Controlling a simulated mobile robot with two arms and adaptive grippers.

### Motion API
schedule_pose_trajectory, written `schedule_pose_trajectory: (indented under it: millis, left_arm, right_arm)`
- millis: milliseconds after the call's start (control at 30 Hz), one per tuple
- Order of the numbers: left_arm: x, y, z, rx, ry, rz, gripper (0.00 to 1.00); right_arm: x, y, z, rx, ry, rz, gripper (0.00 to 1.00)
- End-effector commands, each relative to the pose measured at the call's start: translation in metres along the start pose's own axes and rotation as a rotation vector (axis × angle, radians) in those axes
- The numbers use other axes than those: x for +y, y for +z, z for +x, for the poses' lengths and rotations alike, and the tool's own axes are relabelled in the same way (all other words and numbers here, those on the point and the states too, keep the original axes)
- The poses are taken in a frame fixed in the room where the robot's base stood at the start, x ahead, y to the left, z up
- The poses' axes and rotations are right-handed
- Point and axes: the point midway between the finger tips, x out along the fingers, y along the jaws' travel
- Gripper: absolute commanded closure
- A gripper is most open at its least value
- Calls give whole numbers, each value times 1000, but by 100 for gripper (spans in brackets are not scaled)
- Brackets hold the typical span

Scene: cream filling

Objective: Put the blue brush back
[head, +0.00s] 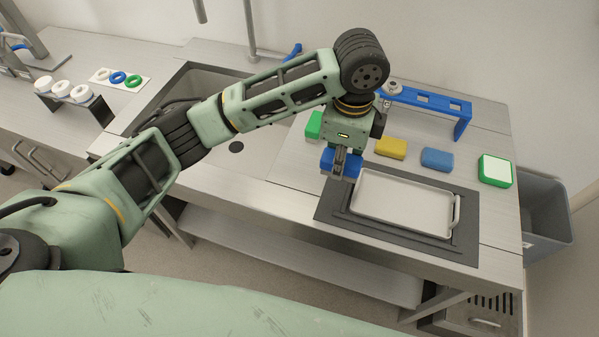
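My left gripper (341,168) points down over the left edge of the tray. A blue piece (327,160), which looks like the blue brush, shows on both sides of its fingers, so it appears shut on it. The fingers hide the middle of the piece, and I cannot tell whether its underside touches anything. A blue rack (461,130) with square openings stands behind, partly hidden by my arm. My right gripper is not in view.
A pale tray (452,217) lies on a dark mat (467,205). Green (314,125), yellow (391,148) and blue (437,159) blocks lie behind it. A green-and-white block (495,171) is at right. The sink (190,90) is left, and a grey bin (548,215) stands beyond the counter's right end.

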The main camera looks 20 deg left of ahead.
Motion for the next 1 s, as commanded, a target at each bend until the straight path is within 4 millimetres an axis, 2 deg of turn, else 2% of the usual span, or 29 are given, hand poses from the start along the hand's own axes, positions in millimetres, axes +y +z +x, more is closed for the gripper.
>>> schedule_pose_trajectory:
  millis: [300, 500, 667, 900, 1000]
  left_arm:
    - [-17, 70, 39, -4, 4, -9, 93]
    - [-25, 99, 60, -1, 3, -5, 93]
    - [-26, 106, 69, 0, 3, -2, 93]
    - [-27, 106, 101, 0, 2, -3, 93]
    - [-27, 106, 106, 0, 0, -2, 93]
  right_arm:
    - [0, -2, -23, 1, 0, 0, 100]
    - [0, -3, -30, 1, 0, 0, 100]
    - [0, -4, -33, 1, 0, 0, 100]
    - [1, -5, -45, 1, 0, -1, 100]
    - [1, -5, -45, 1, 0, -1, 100]
